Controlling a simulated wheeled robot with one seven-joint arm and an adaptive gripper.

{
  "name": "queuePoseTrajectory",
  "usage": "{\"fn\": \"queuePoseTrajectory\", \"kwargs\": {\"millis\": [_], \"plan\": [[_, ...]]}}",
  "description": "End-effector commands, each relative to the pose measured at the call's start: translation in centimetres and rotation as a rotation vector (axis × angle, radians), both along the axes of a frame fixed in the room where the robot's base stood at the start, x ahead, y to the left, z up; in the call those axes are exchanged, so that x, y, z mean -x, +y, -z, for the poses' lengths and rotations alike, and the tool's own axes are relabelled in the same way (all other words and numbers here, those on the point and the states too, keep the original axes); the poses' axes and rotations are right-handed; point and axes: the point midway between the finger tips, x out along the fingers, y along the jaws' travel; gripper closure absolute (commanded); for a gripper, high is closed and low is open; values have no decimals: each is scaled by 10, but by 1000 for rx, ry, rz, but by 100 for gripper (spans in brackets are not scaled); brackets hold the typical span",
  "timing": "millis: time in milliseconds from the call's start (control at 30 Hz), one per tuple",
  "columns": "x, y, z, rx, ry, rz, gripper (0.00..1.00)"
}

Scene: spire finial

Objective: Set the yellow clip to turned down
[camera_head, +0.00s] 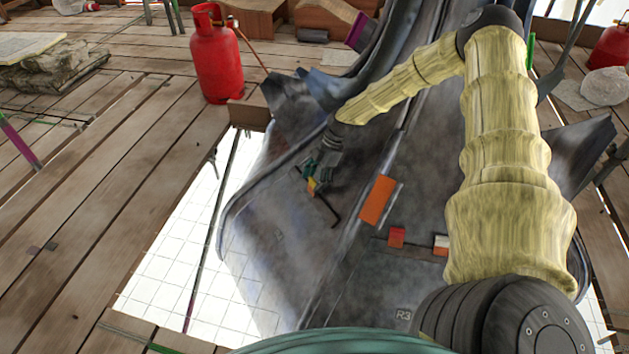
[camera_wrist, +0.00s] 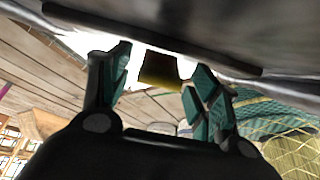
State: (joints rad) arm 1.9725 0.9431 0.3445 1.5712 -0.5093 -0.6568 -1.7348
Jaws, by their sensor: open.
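The yellow clip (camera_head: 312,185) is a small yellow piece on the grey metal spire face in the head view, right at my gripper's tips. In the wrist view a brown-yellow block, which looks like the clip (camera_wrist: 159,69), sticks out from the dark metal surface between my two teal fingers. My gripper (camera_wrist: 160,82) is open, with one finger on each side of the block and a gap visible at each side. My gripper (camera_head: 311,174) partly hides the clip in the head view. I cannot tell for certain which way the clip is turned.
A black bent rod (camera_head: 328,211) lies close to the clip. An orange plate (camera_head: 378,200), a small red-orange block (camera_head: 396,237) and a white-and-orange block (camera_head: 441,241) sit to its right. A red gas cylinder (camera_head: 216,55) stands on the plank floor (camera_head: 110,170). The floor opens around the spire.

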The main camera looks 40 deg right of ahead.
Motion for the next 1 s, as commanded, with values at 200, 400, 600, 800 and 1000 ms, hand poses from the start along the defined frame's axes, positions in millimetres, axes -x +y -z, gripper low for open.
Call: {"fn": "queuePoseTrajectory", "kwargs": {"millis": [200,400,600,800,1000], "plan": [[-1,-10,-22,0,-4,2,38],[1,-21,-46,-1,-3,1,38],[2,-33,-70,0,-2,0,38],[3,-43,-90,-1,-1,0,38],[4,-48,-101,-1,0,0,38]]}}
